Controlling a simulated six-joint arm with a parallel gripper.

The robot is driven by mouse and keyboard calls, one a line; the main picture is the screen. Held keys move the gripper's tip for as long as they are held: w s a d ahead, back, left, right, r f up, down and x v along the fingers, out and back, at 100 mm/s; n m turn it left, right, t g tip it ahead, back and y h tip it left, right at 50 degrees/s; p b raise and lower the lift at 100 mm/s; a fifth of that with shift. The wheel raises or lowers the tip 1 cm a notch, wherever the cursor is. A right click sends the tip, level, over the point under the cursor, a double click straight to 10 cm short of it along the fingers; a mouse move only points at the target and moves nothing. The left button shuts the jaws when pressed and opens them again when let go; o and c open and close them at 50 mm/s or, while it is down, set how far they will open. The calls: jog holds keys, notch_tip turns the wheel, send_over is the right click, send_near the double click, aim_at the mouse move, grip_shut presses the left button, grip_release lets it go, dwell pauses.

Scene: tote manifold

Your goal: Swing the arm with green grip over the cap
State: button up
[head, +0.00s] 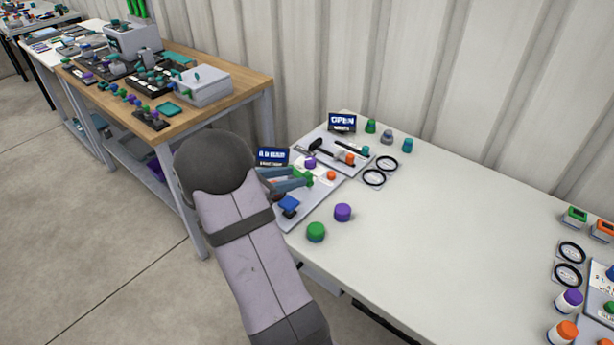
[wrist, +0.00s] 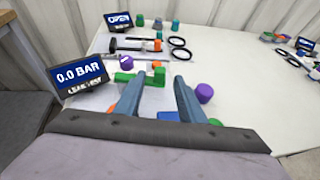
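My gripper (wrist: 159,82) has its two blue-grey fingers apart over the left part of the white panel (head: 328,188). In the wrist view a green piece (wrist: 159,77), which looks like the grip, stands between the fingertips with gaps beside it. Another green part (wrist: 125,76) shows left of the left finger; I cannot tell whether they are joined. In the head view green (head: 308,178) shows at the fingertips. A purple cap (head: 310,163) and an orange cap (head: 331,175) are close by on the panel. The arm under the grip is mostly hidden.
A 0.0 BAR display (wrist: 80,75) stands left of the fingers, an OPEN display (head: 342,122) farther back. Loose green (head: 316,232) and purple (head: 342,212) caps stand in front of the panel. Black rings (head: 374,177) lie right of it. The table's middle is clear.

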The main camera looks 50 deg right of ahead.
aim_at(305, 175)
jog(key=shift+p+x, duration=0.45)
jog(key=shift+x, duration=2.85)
grip_shut()
